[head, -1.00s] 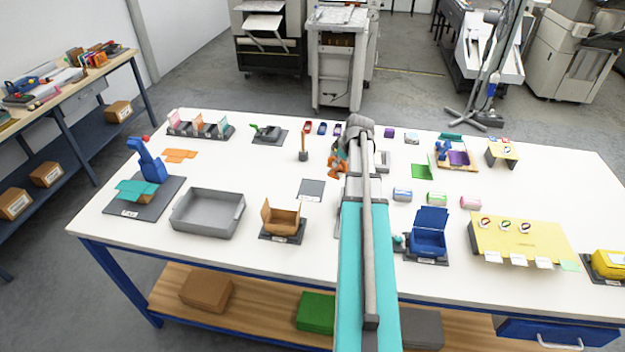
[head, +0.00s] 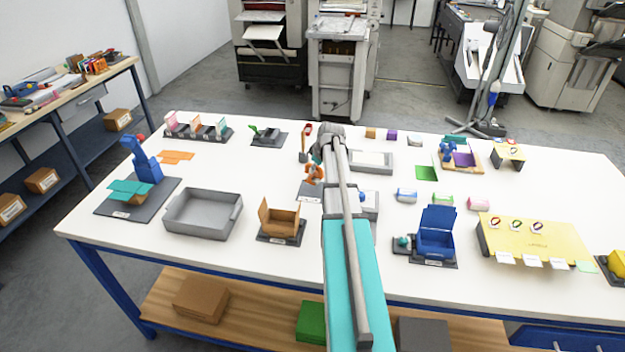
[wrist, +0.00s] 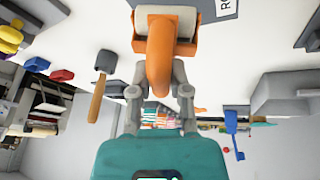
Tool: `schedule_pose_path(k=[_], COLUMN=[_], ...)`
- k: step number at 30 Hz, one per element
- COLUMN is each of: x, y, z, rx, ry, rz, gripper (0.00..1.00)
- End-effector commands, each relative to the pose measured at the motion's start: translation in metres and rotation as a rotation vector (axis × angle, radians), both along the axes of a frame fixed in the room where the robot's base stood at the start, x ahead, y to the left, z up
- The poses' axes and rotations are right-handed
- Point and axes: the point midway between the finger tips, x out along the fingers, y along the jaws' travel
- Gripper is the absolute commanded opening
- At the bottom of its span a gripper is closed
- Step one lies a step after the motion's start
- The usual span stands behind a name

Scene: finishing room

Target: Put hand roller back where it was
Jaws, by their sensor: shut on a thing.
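The hand roller (head: 315,174) is orange with a pale cylinder; in the wrist view its orange handle (wrist: 159,72) points toward my gripper. My gripper (wrist: 160,88) is shut on this handle, one finger on each side. In the head view my gripper (head: 319,157) is partly hidden by my arm. A dark grey plate (head: 308,190) lies on the table just in front of the roller. In the wrist view a grey labelled plate (wrist: 213,9) shows beside the roller, its text cut off. I cannot tell whether the roller touches the table or plate.
A wooden-handled tool (head: 303,151) stands close left of the roller; it also shows in the wrist view (wrist: 97,88). A grey tray (head: 371,168) is to the right. An open brown box (head: 281,226) and a grey bin (head: 203,225) are nearer the front. The table left of the plate is clear.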

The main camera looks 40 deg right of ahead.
Motion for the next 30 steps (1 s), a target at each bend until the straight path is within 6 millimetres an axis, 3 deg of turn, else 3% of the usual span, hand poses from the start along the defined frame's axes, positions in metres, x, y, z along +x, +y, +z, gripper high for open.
schedule_pose_path(k=[13,30], x=[0.002,0.007], y=[0.0,0.002], z=[-0.004,-0.04], rx=[0.0,0.0], ry=[0.0,0.0], rz=[-0.001,-0.001], gripper=[0.0,0.0])
